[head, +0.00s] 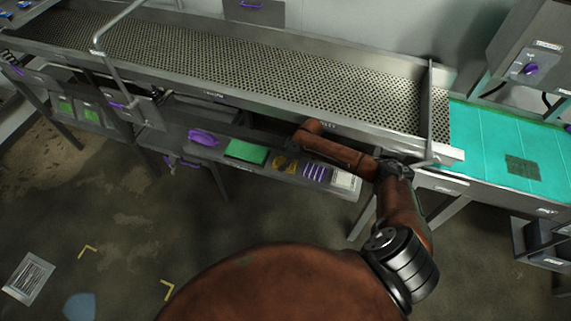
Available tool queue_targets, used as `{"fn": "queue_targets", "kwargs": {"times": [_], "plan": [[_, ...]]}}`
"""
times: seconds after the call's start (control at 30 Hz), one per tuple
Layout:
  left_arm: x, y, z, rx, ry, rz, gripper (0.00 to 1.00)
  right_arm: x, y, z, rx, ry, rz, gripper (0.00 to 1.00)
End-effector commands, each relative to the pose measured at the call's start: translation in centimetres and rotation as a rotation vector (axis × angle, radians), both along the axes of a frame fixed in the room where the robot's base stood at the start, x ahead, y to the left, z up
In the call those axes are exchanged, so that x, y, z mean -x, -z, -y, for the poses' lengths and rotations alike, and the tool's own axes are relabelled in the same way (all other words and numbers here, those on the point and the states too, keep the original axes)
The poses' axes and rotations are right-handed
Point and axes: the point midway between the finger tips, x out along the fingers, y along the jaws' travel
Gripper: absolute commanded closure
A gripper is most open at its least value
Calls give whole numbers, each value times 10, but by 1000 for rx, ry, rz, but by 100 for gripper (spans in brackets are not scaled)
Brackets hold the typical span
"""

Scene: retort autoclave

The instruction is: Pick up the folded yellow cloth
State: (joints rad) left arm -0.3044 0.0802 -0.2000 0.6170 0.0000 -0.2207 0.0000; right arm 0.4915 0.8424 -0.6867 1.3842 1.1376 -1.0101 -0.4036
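A small dark yellow item (281,162) lies on the shelf below the perforated conveyor. It is too small to tell whether it is the folded yellow cloth. No other yellow cloth shows. My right arm comes up from the lower right, bends at the conveyor's front edge and reaches left above the shelf. Its far end is near the dark gap under the conveyor, just behind and above the yellow item. The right gripper itself cannot be made out there. My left arm and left gripper are not in view.
The shelf (336,190) also holds a purple item (203,137), a green pad (246,152), purple strips (314,172) and a white pad (346,180). The perforated conveyor (250,65) overhangs it. A teal belt (485,150) is at right. The floor at lower left is mostly clear.

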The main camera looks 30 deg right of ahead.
Motion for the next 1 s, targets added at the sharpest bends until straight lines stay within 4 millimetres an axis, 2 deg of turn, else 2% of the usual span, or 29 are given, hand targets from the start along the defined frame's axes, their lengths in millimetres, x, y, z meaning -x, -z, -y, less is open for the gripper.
{"fn": "queue_targets", "kwargs": {"times": [0.27, 0.37, 0.47, 0.77, 0.9, 1.0], "plan": [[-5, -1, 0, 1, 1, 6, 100, 0, -6, 1, 1, -1, 1, 74], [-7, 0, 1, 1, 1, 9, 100, -1, -15, 0, 0, -1, 3, 74], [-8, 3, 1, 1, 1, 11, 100, -1, -33, 1, 0, -2, 4, 74], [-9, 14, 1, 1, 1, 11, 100, 52, -97, 20, 6, -3, 0, 74], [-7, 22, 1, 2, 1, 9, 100, 87, -109, 32, 6, -1, -4, 74], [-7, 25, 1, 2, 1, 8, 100, 105, -119, 38, 4, -1, -3, 74]]}}
